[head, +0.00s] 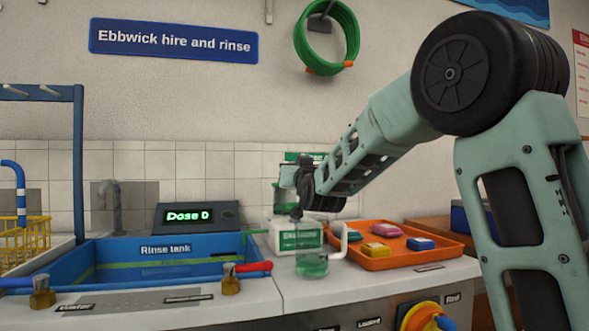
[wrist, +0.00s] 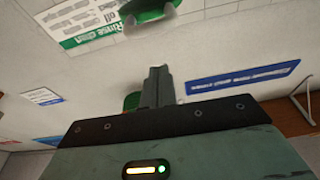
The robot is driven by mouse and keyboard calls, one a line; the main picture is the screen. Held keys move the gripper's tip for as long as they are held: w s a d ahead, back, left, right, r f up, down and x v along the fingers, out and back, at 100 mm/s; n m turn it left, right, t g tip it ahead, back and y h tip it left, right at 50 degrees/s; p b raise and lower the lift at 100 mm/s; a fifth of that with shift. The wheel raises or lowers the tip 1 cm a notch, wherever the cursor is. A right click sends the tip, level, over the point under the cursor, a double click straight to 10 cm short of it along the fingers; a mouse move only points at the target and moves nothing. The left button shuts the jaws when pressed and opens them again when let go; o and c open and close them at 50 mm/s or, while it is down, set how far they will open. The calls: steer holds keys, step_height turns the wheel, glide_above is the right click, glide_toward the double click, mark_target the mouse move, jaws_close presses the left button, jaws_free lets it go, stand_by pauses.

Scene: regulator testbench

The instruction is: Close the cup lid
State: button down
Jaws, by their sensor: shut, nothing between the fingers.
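A white box with a green label (head: 296,237) stands close behind the cup. An orange tray (head: 384,262) with several coloured blocks lies to the right. The blue rinse tank (head: 165,268) is to the left, with a red-handled tap (head: 252,267) near its front corner.

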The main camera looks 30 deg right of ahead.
step_height(320, 180, up, 10)
steer(key=p, duration=0.3)
stand_by(0.3)
